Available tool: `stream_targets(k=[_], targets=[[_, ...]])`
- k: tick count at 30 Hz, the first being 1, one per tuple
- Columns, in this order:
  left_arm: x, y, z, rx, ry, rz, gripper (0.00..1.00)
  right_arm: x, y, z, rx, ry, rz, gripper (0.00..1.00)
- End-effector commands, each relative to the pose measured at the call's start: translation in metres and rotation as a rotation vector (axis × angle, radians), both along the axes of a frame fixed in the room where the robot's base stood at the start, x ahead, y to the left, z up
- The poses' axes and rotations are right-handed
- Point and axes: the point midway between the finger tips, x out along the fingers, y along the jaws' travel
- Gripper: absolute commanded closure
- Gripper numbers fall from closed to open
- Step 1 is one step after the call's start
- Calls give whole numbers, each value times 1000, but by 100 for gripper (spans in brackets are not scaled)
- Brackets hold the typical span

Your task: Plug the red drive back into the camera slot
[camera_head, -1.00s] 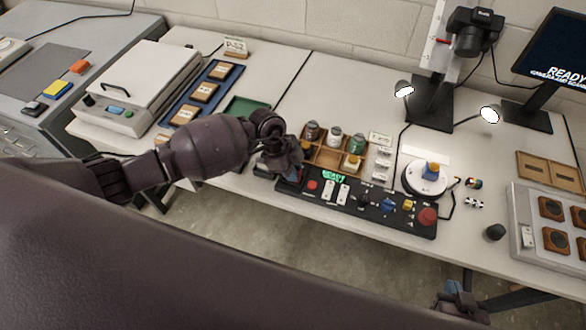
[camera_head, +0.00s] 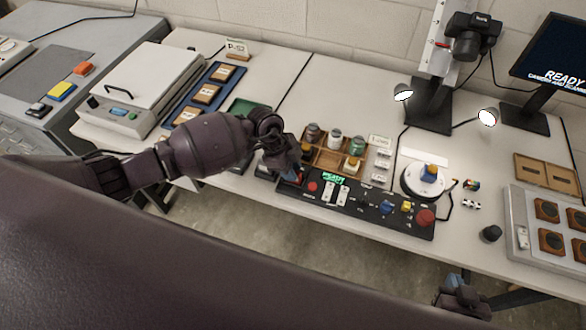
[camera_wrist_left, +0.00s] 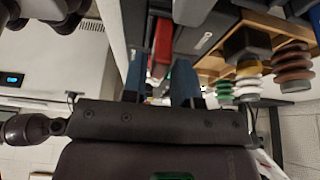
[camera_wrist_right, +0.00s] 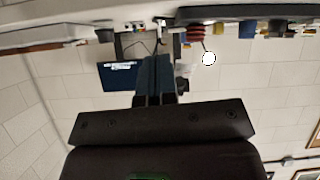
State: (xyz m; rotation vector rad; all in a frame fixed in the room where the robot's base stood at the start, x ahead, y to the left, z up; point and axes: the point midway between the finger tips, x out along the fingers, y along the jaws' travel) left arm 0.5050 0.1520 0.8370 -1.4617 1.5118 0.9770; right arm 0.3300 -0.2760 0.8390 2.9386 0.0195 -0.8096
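My left gripper (camera_head: 294,174) is over the left end of the black control panel (camera_head: 372,213). In the left wrist view its two blue fingers (camera_wrist_left: 159,72) stand apart. A red bar-shaped thing (camera_wrist_left: 162,42), which looks like the red drive, shows between them; I see no clear grip on it. In the head view the hand mostly hides it. I cannot make out the camera slot. My right gripper (camera_head: 453,284) is low at the table's front edge, away from the panel. In the right wrist view its blue fingers (camera_wrist_right: 154,76) are together with nothing visible between them.
A wooden compartment tray (camera_head: 322,158) with several small jars stands just behind the panel. A round white turntable (camera_head: 425,181) is at its right. A camera on a stand (camera_head: 468,40) and a monitor (camera_head: 553,55) reading READY are further back.

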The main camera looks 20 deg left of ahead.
Motion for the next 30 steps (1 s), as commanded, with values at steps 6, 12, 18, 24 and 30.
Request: stream_targets(k=[6,12,18,24,30], targets=[[0,6,16,0,1,1,73,-9,-2,9,-1,22,-5,100],[0,10,27,-1,2,0,73,-12,-2,17,0,30,-7,100],[0,16,37,0,2,0,73,-14,-2,21,2,36,-9,100],[0,21,48,0,1,1,73,-17,-2,18,3,49,-10,100],[1,26,60,0,1,1,73,-18,-2,21,3,50,-11,100]])
